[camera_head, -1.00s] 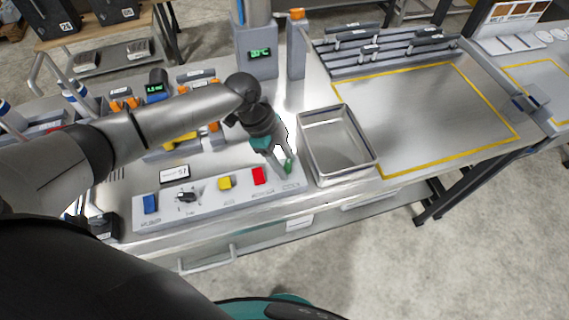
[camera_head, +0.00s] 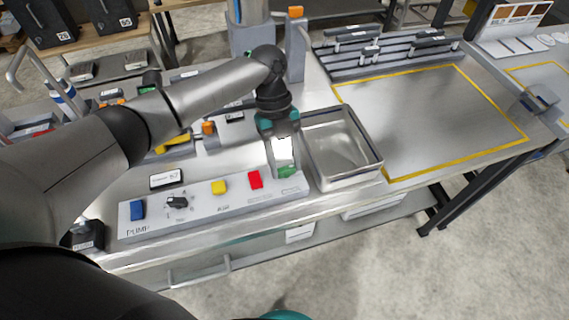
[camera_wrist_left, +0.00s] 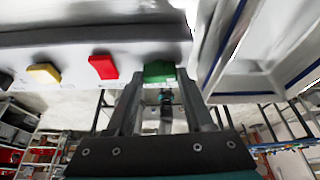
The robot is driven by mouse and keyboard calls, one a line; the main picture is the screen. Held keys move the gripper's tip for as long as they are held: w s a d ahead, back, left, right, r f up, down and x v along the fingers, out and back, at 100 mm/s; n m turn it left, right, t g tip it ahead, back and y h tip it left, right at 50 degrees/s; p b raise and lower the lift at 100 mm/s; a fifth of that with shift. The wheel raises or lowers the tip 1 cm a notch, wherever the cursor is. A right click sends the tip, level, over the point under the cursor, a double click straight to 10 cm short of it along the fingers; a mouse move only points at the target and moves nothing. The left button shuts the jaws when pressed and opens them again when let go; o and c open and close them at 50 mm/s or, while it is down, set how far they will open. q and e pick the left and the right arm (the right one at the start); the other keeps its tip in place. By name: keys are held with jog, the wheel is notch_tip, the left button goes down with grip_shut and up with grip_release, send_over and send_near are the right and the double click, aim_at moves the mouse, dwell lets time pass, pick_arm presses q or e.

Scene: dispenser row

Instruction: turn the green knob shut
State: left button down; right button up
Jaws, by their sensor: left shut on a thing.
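The green knob (camera_head: 287,171) sits at the right end of the sloped control panel (camera_head: 208,205). It also shows in the left wrist view (camera_wrist_left: 159,72), between the fingertips. My left gripper (camera_head: 284,166) reaches down onto it and is shut on it; in the left wrist view the two fingers (camera_wrist_left: 160,85) stand on either side of the knob. The gripper hides part of the knob in the head view, and I cannot tell its exact angle. My right gripper is not in view.
Red (camera_head: 255,179), yellow (camera_head: 218,187) and blue (camera_head: 137,210) controls and a black knob (camera_head: 177,202) share the panel. A metal tray (camera_head: 375,169) stands close to the right of my left gripper. The yellow-outlined bench area beyond it is clear.

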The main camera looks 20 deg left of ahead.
pick_arm(q)
jog(key=shift+m, duration=0.6)
jog(key=shift+c, duration=1.4)
grip_release()
jog(key=v, duration=1.5)
jog(key=shift+w+d+b, duration=0.2)
jog(key=shift+d+b, duration=0.05)
jog(key=shift+b, duration=0.05)
jog(key=shift+s+r, duration=0.1)
